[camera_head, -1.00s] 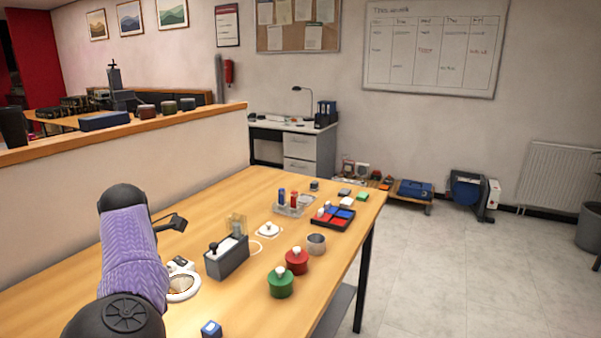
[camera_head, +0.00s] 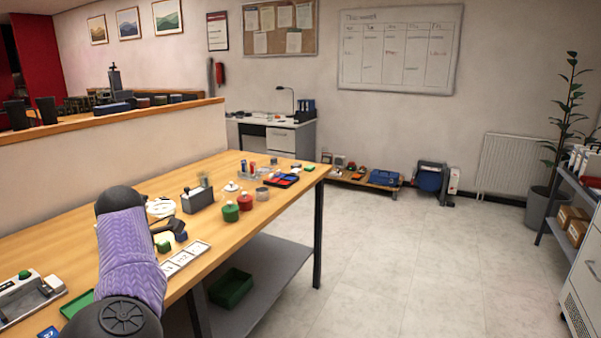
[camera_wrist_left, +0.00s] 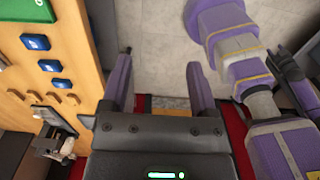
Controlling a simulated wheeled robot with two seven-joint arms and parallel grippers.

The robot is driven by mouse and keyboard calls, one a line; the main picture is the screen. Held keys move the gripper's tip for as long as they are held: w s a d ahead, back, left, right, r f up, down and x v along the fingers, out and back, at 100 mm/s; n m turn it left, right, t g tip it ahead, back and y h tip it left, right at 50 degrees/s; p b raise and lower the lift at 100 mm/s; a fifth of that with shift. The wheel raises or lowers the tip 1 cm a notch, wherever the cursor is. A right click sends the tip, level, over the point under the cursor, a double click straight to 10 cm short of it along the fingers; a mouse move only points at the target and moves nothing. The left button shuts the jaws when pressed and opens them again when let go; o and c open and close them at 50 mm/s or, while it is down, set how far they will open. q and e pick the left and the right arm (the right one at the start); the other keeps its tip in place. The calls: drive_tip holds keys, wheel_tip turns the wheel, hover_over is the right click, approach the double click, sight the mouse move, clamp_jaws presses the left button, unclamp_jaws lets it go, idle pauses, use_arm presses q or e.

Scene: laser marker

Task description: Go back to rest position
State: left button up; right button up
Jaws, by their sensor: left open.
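My left arm (camera_head: 132,250), in a purple sleeve, rises from the bottom left of the head view over the table's front edge. In the left wrist view my left gripper (camera_wrist_left: 160,85) is open, its two purple fingers apart. Nothing is between them, only floor and dark red parts behind. In the head view a dark part near the forearm may be this gripper, but it is mostly hidden. Purple arm links, mine, fill the right of the wrist view.
The wooden table (camera_head: 225,180) carries a grey device (camera_head: 197,199), green (camera_head: 231,212) and red (camera_head: 245,202) knobbed pots, and a white strip (camera_head: 186,258). A green bin (camera_head: 231,288) sits on the lower shelf. Blue blocks (camera_wrist_left: 35,42) show in the wrist view. Floor right of the table is clear.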

use_arm(q)
drive_tip(key=s+a+f+m+y, duration=0.1)
drive_tip(key=s+f+m, duration=0.2)
drive_tip(key=f+m, duration=0.5)
drive_tip(key=s+f+m+t+y, duration=0.15)
drive_tip(key=s+f+m, duration=0.25)
drive_tip(key=f, duration=0.8)
drive_tip(key=s+a+f+m+y, duration=0.1)
drive_tip(key=s+f+m, duration=0.3)
drive_tip(key=f, duration=0.6)
drive_tip(key=s+d+f+m+h, duration=0.1)
drive_tip(key=s+d+f+m, duration=0.2)
drive_tip(key=s+f+m, duration=0.45)
drive_tip(key=s+d+f+m, duration=0.2)
drive_tip(key=s+f+m, duration=0.25)
drive_tip(key=s, duration=0.55)
drive_tip(key=s+d+f+m+h, duration=0.1)
drive_tip(key=s+d+m, duration=0.1)
drive_tip(key=s, duration=0.7)
drive_tip(key=s+d+f+m+g+h, duration=0.1)
drive_tip(key=s+d+f+m, duration=0.1)
drive_tip(key=s, duration=0.7)
drive_tip(key=shift+d+m, duration=0.4)
drive_tip(key=shift+m, duration=0.2)
drive_tip(key=shift+w, duration=0.1)
